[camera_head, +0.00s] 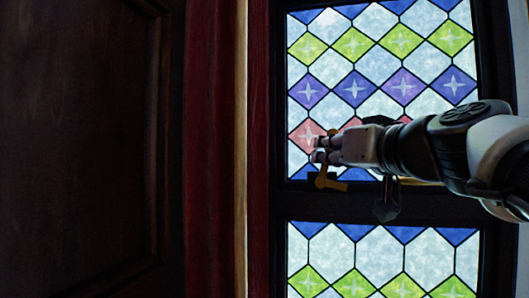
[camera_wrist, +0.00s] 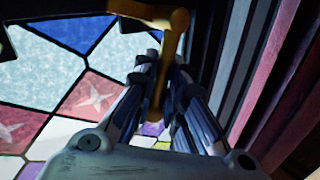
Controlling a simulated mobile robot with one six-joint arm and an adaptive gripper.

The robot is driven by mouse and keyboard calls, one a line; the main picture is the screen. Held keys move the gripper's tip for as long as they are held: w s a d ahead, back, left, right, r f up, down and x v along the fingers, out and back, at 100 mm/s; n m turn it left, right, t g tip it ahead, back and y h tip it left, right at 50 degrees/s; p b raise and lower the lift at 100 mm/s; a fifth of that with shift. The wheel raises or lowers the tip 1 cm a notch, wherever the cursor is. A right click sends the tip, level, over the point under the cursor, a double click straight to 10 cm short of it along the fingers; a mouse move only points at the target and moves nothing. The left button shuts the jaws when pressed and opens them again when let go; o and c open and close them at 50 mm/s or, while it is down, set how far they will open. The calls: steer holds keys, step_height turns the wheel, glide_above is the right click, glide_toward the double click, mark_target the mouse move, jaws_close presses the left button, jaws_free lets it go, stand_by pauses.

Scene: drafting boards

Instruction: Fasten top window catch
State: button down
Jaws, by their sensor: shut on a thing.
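The window catch (camera_head: 327,181) is a brass-coloured lever at the lower left of the upper stained-glass pane (camera_head: 380,60), near the dark frame. In the wrist view the catch (camera_wrist: 167,40) has a wide bar across the top and a narrower arm running down between the fingers. My gripper (camera_head: 319,149) reaches in from the right in the head view. Its fingers, also in the wrist view (camera_wrist: 163,68), are shut on the catch's arm. The fingers hide part of the catch, and I cannot tell whether it is engaged with the frame.
A lower stained-glass pane (camera_head: 375,262) sits below a dark crossbar (camera_head: 300,207). Left of the window are a red upright (camera_head: 258,120) and a dark wooden panel (camera_head: 80,140). A dark hexagonal piece (camera_head: 387,205) hangs below my arm.

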stand_by(0.3)
steer(key=m+b, duration=0.1)
steer(key=b, duration=0.3)
steer(key=shift+d+f+t, duration=0.3)
steer(key=shift+d+f, duration=0.05)
steer(key=shift+f, duration=0.05)
steer(key=m+t+b, duration=0.1)
steer(key=b, duration=0.2)
steer(key=d+m+t+b, duration=0.1)
steer(key=m+b, duration=0.1)
steer(key=b, duration=0.2)
steer(key=shift+s+d+f+b, duration=0.1)
steer(key=shift+s+d+b, duration=0.05)
steer(key=shift+s+b, duration=0.15)
steer(key=c, duration=1.6)
jaws_free()
steer(key=shift+c, duration=0.2)
steer(key=shift+p, duration=0.35)
